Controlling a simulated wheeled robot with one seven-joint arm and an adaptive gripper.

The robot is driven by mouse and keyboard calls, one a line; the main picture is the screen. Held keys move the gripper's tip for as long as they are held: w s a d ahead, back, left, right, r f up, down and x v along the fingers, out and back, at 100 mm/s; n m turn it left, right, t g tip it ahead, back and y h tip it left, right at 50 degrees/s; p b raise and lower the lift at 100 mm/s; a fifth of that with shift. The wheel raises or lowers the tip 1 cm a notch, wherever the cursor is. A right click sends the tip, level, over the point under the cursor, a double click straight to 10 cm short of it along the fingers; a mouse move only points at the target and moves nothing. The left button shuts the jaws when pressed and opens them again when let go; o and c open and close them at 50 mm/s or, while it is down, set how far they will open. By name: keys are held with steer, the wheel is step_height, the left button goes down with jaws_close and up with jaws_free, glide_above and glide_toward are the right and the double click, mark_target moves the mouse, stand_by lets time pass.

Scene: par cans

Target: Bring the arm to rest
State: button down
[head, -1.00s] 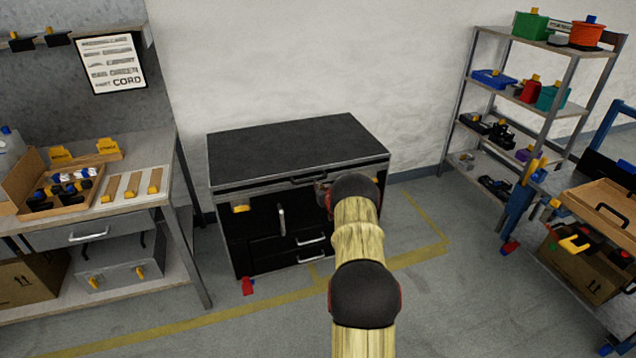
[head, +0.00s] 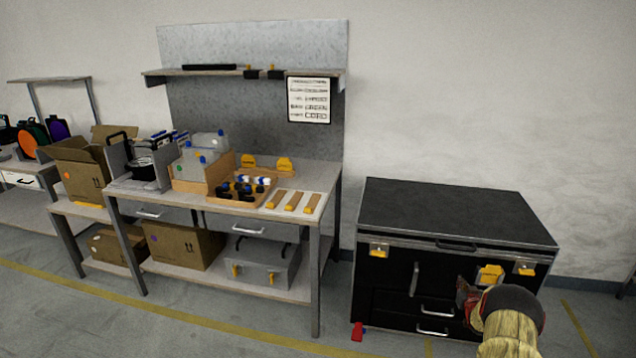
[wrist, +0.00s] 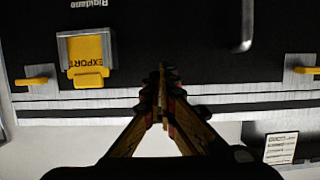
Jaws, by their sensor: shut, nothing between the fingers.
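My gripper (head: 466,296) is in front of the black case (head: 455,213) at the lower right of the head view, near its right half. In the wrist view my gripper (wrist: 163,76) points at the case front, with its fingertips together and nothing between them. A yellow EXPORT tag (wrist: 88,58) on the case front is to the left of the fingers. My forearm in its pale yellow sleeve comes in from the bottom of the head view.
A workbench (head: 328,172) stands left of the case, with a tray of small parts (head: 223,196) and wooden strips on top. A red wedge (head: 357,331) lies on the floor at the case's front left. The floor before the bench is clear, with a yellow line.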

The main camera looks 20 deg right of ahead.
steer(key=s+a+f+g+y, duration=0.15)
steer(key=s+f+g, duration=0.25)
steer(key=s+f, duration=0.45)
steer(key=s+a+f+m+g+y, duration=0.1)
steer(key=s+a+f+g+y, duration=0.15)
steer(key=s+a, duration=0.35)
steer(key=s+a+r+n+y+p, duration=0.1)
steer(key=s+a+r, duration=0.6)
steer(key=a+r, duration=1)
steer(key=s+a+r+n+y+p, duration=0.1)
steer(key=s+a+r+n+p, duration=0.2)
steer(key=a+r, duration=1.5)
steer(key=s+a+r+n+y+p, duration=0.1)
steer(key=s+a+r+n+p, duration=0.2)
steer(key=s+a+r, duration=0.8)
steer(key=a+r, duration=0.7)
steer(key=a, duration=0.5)
steer(key=shift+s+a+n+y, duration=0.3)
steer(key=shift+y, duration=0.1)
steer(key=c, duration=2.5)
jaws_free()
